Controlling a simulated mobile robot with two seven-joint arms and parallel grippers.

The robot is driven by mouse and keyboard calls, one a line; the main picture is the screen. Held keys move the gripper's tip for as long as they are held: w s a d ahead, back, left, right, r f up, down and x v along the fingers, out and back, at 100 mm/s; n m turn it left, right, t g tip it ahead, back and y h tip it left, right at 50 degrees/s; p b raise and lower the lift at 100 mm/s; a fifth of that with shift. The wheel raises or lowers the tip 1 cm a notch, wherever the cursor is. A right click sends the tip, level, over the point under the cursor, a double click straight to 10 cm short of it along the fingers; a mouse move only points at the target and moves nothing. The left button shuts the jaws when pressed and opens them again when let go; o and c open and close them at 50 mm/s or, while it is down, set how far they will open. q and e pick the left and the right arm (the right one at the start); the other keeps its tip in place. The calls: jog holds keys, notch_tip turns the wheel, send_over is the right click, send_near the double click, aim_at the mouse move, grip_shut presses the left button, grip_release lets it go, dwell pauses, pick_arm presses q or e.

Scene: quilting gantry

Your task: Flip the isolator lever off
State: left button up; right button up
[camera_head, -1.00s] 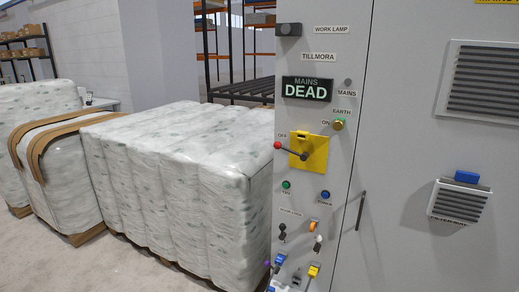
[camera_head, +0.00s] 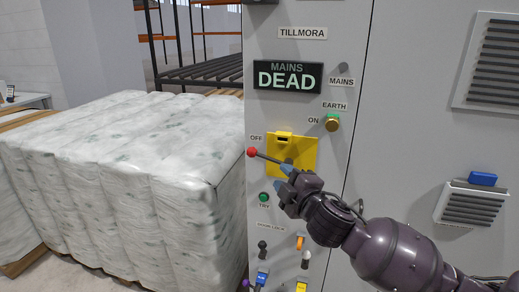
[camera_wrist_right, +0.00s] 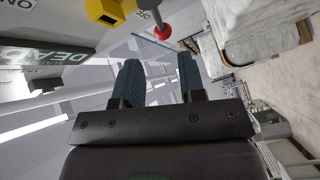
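The isolator lever (camera_head: 268,158) has a dark shaft and a red ball knob (camera_head: 252,152). It points left from a yellow plate (camera_head: 303,150), the knob just below the OFF label (camera_head: 256,138). The display above reads MAINS DEAD (camera_head: 287,76). My right gripper (camera_head: 287,170) is in front of the plate's lower part, close to the lever shaft; contact cannot be told. In the right wrist view its fingers (camera_wrist_right: 158,75) are apart with nothing between them, and the red knob (camera_wrist_right: 162,32) lies beyond the tips. My left gripper is not in view.
A green button (camera_head: 264,197) and several small toggles sit below the plate. A brass EARTH knob (camera_head: 332,123) is above right. A vertical door seam and vents (camera_head: 474,204) are to the right. Wrapped bales (camera_head: 130,180) stand close on the left.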

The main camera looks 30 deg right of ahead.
aim_at(271, 160)
jog(key=shift+h, duration=0.3)
jog(key=w, duration=0.3)
jog(key=w+d, duration=0.1)
jog(key=w, duration=0.2)
jog(key=w+d+p, duration=0.1)
jog(key=w, duration=0.2)
jog(key=shift+d, duration=0.1)
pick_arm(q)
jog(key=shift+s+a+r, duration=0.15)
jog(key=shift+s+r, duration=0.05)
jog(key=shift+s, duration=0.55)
pick_arm(e)
jog(key=shift+w+d, duration=0.1)
jog(key=shift+w, duration=0.4)
jog(key=shift+c, duration=0.3)
grip_shut()
